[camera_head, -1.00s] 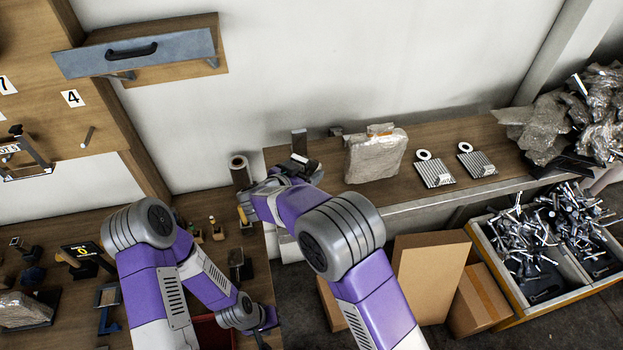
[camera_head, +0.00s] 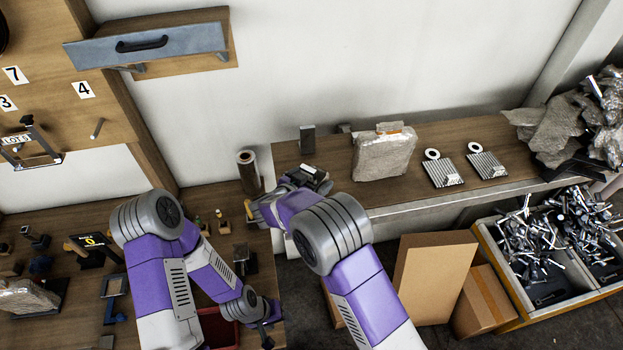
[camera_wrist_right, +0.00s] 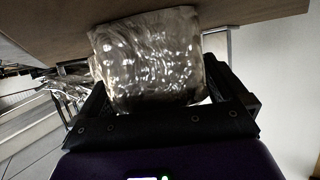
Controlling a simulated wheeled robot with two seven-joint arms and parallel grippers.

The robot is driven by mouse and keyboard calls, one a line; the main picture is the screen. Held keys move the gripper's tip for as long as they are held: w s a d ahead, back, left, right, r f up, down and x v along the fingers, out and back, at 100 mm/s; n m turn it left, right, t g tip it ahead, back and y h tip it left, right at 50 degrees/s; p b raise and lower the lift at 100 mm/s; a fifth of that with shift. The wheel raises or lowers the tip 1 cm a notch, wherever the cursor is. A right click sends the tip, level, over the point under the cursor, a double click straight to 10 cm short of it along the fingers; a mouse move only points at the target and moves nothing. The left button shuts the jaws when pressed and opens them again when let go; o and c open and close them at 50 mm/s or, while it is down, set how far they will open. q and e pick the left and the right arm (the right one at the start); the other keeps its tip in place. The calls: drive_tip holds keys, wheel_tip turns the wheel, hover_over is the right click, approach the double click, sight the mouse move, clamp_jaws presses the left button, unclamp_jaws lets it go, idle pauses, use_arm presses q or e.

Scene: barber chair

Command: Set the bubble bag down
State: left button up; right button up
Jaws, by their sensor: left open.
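The bubble bag (camera_head: 383,157), a clear crinkled wrap with an orange-brown patch on top, stands on the wooden shelf in the head view. My right gripper (camera_head: 318,180) is just left of it, over the shelf's front edge, apparently apart from it. In the right wrist view the bag (camera_wrist_right: 150,62) rests against the wooden surface, seen upside down. It lies ahead, between the spread dark fingers of the right gripper (camera_wrist_right: 160,85). The fingers look open; the far side of the bag is hidden. My left gripper (camera_head: 266,330) is open and empty, low over the left workbench.
Two striped pads with white rings (camera_head: 458,168) lie right of the bag. A dark block (camera_head: 307,139) and a roll (camera_head: 248,172) stand to its left. Cardboard boxes (camera_head: 435,275) and a bin of metal parts (camera_head: 545,240) stand below.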

drive_tip(key=shift+r, duration=0.15)
drive_tip(key=shift+s+a+r, duration=0.15)
drive_tip(key=v, duration=1.1)
drive_tip(key=shift+s+b, duration=0.3)
drive_tip(key=shift+b, duration=0.1)
drive_tip(key=shift+a, duration=0.1)
